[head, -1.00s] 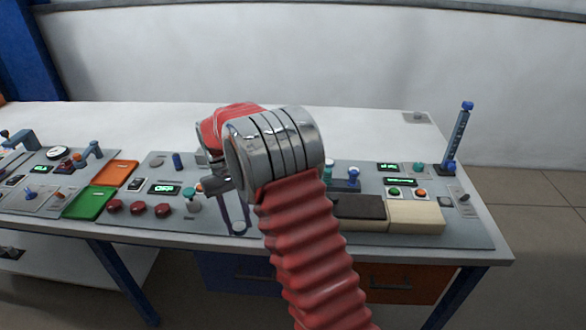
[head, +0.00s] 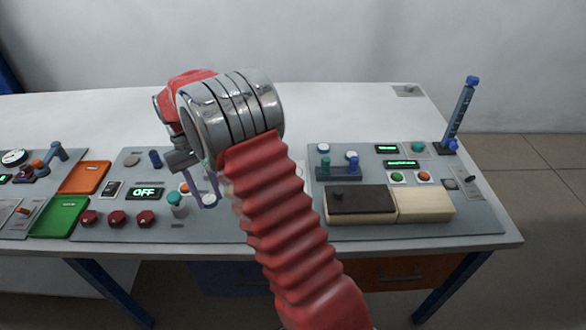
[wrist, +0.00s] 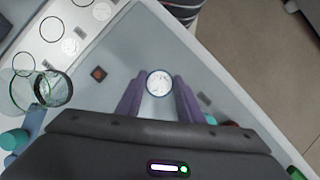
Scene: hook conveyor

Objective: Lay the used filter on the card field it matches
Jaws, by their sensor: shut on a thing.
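My gripper (wrist: 158,90) has purple fingers and is shut on the used filter (wrist: 159,83), a small round pale disc with faint grey marks and a dark rim. The disc also shows in the head view, low between the fingertips of my gripper (head: 205,203). In the wrist view a white card (wrist: 40,45) lies at the upper left. It bears several round outlined fields, some plain and some with grey marking. The held filter is apart from the card, over grey panel. The filter's exact pattern is too small to tell.
A clear round vessel (wrist: 53,89) stands at the left in the wrist view, near the card. The head view shows a panel with red knobs (head: 117,219), a dark block (head: 360,201), a cream block (head: 425,204) and a tall blue post (head: 462,110).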

